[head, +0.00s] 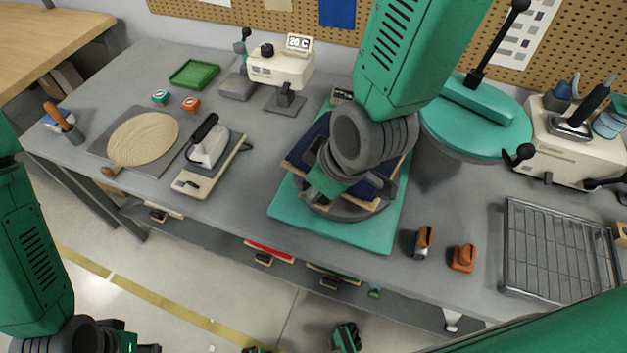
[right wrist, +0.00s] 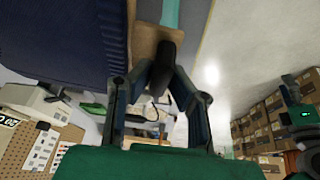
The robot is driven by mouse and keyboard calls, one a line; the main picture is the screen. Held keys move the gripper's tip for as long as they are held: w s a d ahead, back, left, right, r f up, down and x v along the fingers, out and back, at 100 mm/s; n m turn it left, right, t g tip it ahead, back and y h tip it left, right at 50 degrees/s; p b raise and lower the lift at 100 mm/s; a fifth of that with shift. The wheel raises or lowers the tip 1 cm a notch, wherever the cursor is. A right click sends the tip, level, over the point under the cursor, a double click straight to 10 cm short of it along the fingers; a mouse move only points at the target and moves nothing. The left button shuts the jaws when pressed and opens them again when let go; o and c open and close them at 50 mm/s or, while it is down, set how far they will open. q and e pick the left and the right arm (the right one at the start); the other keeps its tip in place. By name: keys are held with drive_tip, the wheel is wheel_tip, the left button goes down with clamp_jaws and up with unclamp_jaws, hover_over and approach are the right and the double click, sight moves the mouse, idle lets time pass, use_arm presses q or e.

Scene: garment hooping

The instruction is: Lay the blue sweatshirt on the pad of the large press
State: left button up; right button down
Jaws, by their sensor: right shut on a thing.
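The blue sweatshirt (head: 366,187) is a dark navy cloth with pale wooden edge strips. It lies flat over or just above the dark round pad (head: 340,212) of the large press, mostly hidden by my right wrist; I cannot tell whether it touches the pad. The press has a teal base (head: 370,238) and a round teal upper plate (head: 480,130), swung out to the right. My right gripper (right wrist: 158,80) is shut on a wooden piece at the sweatshirt's edge; the cloth (right wrist: 60,40) fills the wrist view's upper left. My left gripper (head: 135,348) is cut off at lower left, its fingers unclear.
A small white press (head: 280,70), an iron-like device (head: 208,150) and a round beige board (head: 143,138) stand left. A wire rack (head: 555,250), two small brown-orange items (head: 462,258) and a cream machine (head: 560,150) stand right. The bench between board and large press is partly clear.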

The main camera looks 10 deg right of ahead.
wheel_tip(320, 180, down, 3)
drive_tip(key=shift+d+r+b, duration=0.1)
drive_tip(key=shift+r+b, duration=0.1)
drive_tip(key=shift+b, duration=0.35)
drive_tip(key=shift+r, duration=0.15)
drive_tip(key=shift+f+p, duration=0.2)
drive_tip(key=shift+p, duration=0.2)
drive_tip(key=shift+f+b, duration=0.4)
drive_tip(key=shift+f, duration=0.25)
idle(0.5)
drive_tip(key=c, duration=1.4)
unclamp_jaws()
drive_tip(key=shift+r, duration=0.15)
